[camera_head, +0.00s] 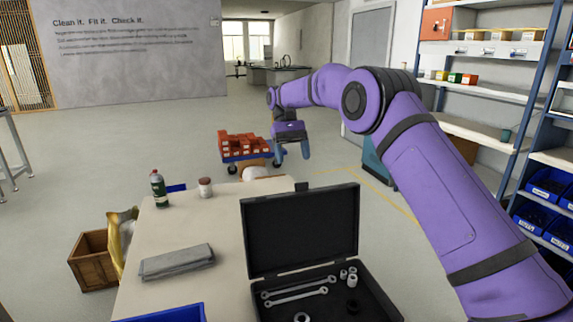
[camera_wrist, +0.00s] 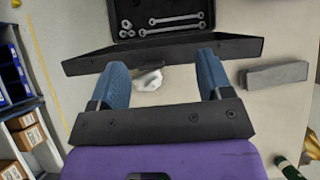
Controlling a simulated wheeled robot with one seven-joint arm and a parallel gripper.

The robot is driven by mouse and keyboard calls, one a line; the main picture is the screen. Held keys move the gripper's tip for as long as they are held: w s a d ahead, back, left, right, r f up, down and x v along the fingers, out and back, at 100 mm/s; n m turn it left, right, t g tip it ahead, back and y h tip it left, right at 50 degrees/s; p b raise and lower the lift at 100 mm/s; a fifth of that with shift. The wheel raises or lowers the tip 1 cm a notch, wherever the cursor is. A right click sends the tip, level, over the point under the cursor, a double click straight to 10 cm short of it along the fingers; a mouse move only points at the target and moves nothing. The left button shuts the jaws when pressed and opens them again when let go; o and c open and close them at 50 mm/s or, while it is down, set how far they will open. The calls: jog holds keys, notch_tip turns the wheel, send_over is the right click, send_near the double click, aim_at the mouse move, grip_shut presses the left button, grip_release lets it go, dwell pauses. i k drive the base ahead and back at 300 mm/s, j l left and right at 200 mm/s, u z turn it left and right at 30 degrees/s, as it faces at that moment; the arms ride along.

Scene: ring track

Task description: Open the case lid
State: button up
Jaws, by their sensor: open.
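The black case (camera_head: 375,304) sits on the near right of the table. Its lid (camera_head: 300,228) stands up, open, roughly upright and leaning slightly back. Wrenches (camera_head: 300,290) and sockets lie inside the case. My gripper (camera_head: 291,153) is in the air beyond the lid, open and empty. In the wrist view, my gripper (camera_wrist: 163,64) has its two blue fingers spread, pointing toward the lid (camera_wrist: 235,48). The open case (camera_wrist: 160,32) shows past the lid. Whether the fingertips touch the lid is unclear; nothing is between them but a white item in the background.
The table (camera_head: 215,260) also holds a folded grey cloth (camera_head: 177,262), a green bottle (camera_head: 158,188), a small jar (camera_head: 205,188) and a blue tray (camera_head: 175,312). A wooden crate (camera_head: 92,262) stands left on the floor. Shelving (camera_head: 490,130) is at right.

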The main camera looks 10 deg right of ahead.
aim_at(303, 227)
jog(key=k, duration=0.15)
jog(key=i+l+u, duration=0.15)
jog(key=l, duration=0.3)
jog(key=i+l+u, duration=0.1)
jog(key=l, duration=0.35)
jog(key=i+l+u, duration=0.15)
jog(key=l, duration=0.3)
jog(key=l+u, duration=0.1)
jog(key=l, duration=0.4)
